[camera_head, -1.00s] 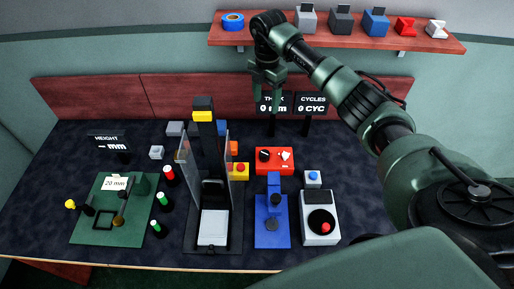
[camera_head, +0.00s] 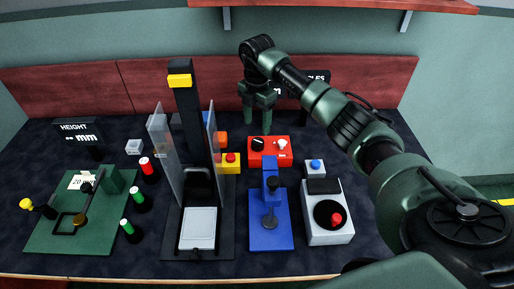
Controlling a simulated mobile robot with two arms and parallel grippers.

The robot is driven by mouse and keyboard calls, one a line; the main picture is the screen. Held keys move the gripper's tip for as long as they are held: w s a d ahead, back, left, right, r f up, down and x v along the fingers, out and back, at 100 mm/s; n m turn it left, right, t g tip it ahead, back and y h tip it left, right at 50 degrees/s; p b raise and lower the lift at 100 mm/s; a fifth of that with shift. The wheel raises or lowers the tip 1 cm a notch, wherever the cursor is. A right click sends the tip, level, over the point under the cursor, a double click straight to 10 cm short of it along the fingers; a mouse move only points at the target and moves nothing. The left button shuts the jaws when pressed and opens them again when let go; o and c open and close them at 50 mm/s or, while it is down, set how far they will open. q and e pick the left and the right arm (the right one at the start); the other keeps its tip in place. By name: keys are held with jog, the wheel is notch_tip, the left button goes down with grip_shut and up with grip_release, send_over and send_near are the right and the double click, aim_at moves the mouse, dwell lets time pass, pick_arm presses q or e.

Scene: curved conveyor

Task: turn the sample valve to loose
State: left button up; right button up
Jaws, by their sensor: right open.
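A red box (camera_head: 270,160) stands at the back middle of the table, with a black round knob (camera_head: 257,144) on the left and a white knob (camera_head: 282,144) on the right. I cannot read any label, so which knob is the sample valve is not clear. My right gripper (camera_head: 257,130) is open and empty, with its two dark green fingers pointing down just above and behind the black knob in the picture. I cannot tell whether it touches the box. My left gripper is not in view.
A blue press-like device (camera_head: 270,225) and a white box with a red button (camera_head: 330,232) stand in front. A tall stand with clear side panels (camera_head: 167,160) is to the left. A display (camera_head: 315,80) is behind my gripper.

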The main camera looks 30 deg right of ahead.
aim_at(257, 141)
notch_tip(257, 141, down, 8)
jog(key=shift+r+p, duration=0.25)
jog(key=shift+p, duration=0.3)
grip_shut()
